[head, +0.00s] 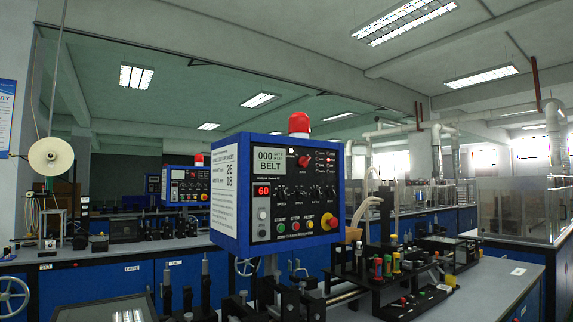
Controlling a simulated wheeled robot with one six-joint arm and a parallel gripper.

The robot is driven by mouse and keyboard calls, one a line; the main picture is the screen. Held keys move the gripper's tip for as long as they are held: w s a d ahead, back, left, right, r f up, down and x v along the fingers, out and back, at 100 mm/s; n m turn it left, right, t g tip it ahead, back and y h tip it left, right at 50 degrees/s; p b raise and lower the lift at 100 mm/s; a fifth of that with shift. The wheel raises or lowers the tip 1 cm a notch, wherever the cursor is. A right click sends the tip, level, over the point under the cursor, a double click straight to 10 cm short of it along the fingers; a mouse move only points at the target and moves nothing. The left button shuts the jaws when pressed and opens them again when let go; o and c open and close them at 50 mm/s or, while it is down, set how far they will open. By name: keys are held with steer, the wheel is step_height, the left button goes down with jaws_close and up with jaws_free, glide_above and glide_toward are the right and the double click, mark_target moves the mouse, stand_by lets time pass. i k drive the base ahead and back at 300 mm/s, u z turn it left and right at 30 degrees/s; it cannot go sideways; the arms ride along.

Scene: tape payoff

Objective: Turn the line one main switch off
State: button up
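A blue control box (236,196) stands in the middle of the head view with a red beacon on top. Its dark front panel (292,205) carries a "BELT" label, a red 60 display, a row of black knobs and several small buttons. A small red rotary knob (305,160) sits near the panel's top, beside indicator lights. A red knob on yellow (330,222) is at the lower right. The lettering by the red knobs is too small to read, and their settings cannot be told. A second, smaller blue box (187,186) with a red beacon stands farther back left. My gripper is not in view.
Below the box is a bench with black fixtures and coloured knobs (388,266). A pale reel (51,157) hangs at the left. Clear enclosures (518,214) stand at the right. The grey benchtop (500,278) at lower right is mostly bare.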

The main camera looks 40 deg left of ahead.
mark_target(303, 161)
steer(key=u, duration=0.9)
steer(key=i, duration=0.95)
steer(key=u, duration=0.9)
